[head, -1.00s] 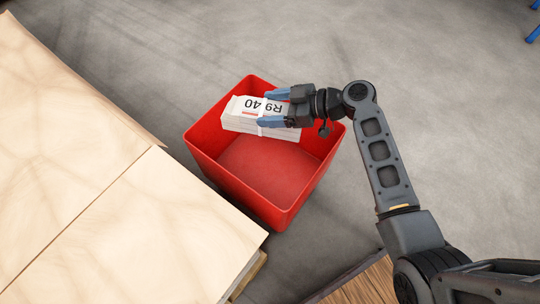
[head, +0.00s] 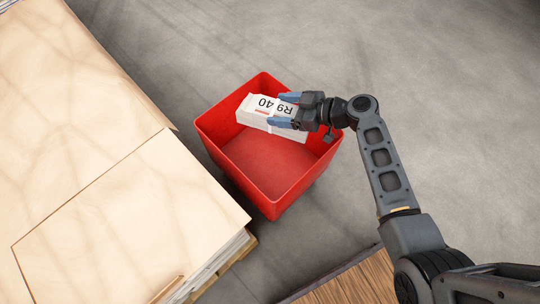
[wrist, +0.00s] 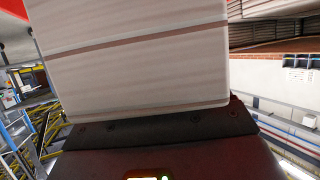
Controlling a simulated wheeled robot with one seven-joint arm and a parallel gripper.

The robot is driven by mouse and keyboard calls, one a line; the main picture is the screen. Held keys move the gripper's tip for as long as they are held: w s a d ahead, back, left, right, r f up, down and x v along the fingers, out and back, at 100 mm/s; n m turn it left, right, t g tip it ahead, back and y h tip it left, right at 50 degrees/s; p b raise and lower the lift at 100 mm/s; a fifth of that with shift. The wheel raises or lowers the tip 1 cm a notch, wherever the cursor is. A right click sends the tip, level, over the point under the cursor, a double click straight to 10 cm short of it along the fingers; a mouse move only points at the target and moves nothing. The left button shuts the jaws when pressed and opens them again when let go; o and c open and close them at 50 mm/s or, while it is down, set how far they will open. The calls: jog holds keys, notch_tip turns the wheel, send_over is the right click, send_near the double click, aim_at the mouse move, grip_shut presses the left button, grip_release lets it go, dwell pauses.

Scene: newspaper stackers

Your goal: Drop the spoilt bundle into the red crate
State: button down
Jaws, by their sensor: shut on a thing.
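The bundle (head: 257,108) is a white block of papers with a band and a printed label reading "R9 40". My gripper (head: 283,110) is shut on it, with blue fingertips on either side. The bundle is held over the back part of the red crate (head: 272,206), whose floor shows empty in front of it. How far the bundle hangs above the crate floor is hard to tell. In the wrist view the bundle's layered side (wrist: 135,60) fills the middle, close to the camera.
A large pale board-topped stack (head: 90,170) stands left of the crate, its near corner close to the crate. A brown slatted wooden surface (head: 350,280) lies at the bottom. Grey concrete floor behind and right of the crate is clear.

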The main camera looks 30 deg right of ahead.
jog(key=shift+f+b, duration=1.15)
jog(key=shift+f, duration=0.85)
jog(key=shift+c, duration=1.5)
grip_release()
jog(key=o, duration=0.3)
jog(key=shift+f, duration=0.15)
jog(key=shift+p+v, duration=0.7)
jog(key=shift+v, duration=3.25)
